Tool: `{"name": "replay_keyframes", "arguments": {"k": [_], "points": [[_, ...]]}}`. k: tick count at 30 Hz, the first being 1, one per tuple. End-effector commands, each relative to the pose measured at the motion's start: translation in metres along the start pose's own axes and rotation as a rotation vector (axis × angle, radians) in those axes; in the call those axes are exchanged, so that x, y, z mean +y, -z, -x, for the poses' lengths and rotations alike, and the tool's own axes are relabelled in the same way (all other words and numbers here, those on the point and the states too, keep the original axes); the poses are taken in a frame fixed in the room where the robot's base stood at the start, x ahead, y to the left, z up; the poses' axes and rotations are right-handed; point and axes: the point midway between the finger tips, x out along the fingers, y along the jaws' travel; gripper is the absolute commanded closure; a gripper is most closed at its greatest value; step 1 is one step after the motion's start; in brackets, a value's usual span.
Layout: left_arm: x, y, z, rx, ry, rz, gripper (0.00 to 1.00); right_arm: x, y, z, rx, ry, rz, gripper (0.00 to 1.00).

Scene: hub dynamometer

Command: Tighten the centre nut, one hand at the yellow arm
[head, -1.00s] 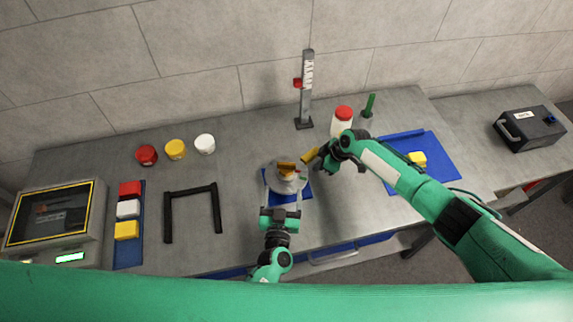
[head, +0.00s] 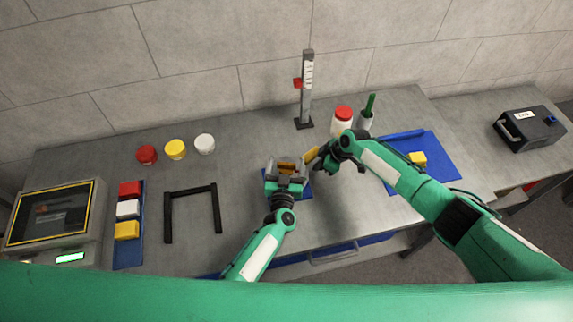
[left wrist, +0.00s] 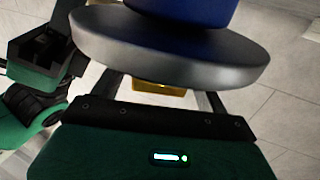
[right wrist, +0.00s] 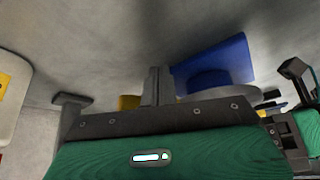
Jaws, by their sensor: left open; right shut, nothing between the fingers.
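The hub (head: 303,187) is a round grey disc on a blue base, seen mostly hidden under my left gripper in the head view. Its yellow centre nut (head: 288,165) shows between the fingers of my left gripper (head: 286,168), which is open. In the left wrist view the nut (left wrist: 160,88) is partly hidden behind the gripper body, below the grey disc (left wrist: 170,50). The yellow arm (head: 311,155) sticks out at the hub's right. My right gripper (head: 323,161) is shut and empty beside it. In the right wrist view the yellow arm (right wrist: 129,102) appears just left of the closed fingers (right wrist: 156,85).
A red-capped white bottle (head: 342,122) and a cup with a green handle (head: 364,122) stand behind my right gripper. A scaled post (head: 307,85) stands behind the hub. A blue mat (head: 435,165) lies right, a black frame (head: 168,220) left. The bench between frame and hub is clear.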

Motion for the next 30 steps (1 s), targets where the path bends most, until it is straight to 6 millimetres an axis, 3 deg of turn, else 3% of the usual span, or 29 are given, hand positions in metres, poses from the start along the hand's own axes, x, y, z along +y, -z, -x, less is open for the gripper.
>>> {"name": "replay_keyframes", "arguments": {"k": [3,9,10,30], "points": [[0.0001,0.0001,0.0001,0.0,0.0,0.0,0.28,0.0,0.0,0.0,0.0,0.0,0.0,1.0],[0.0001,0.0001,0.0002,0.0,0.0,0.0,0.67,0.0,0.0,0.0,0.0,0.0,0.0,1.0],[0.0001,0.0001,0.0002,0.0,0.0,0.0,0.68,0.0,0.0,0.0,0.0,0.0,0.0,1.0],[0.0006,0.0009,-0.0001,0.002,-0.24,-0.001,0.68,-0.0001,0.0004,0.0,0.001,0.0,0.0,1.0]]}}
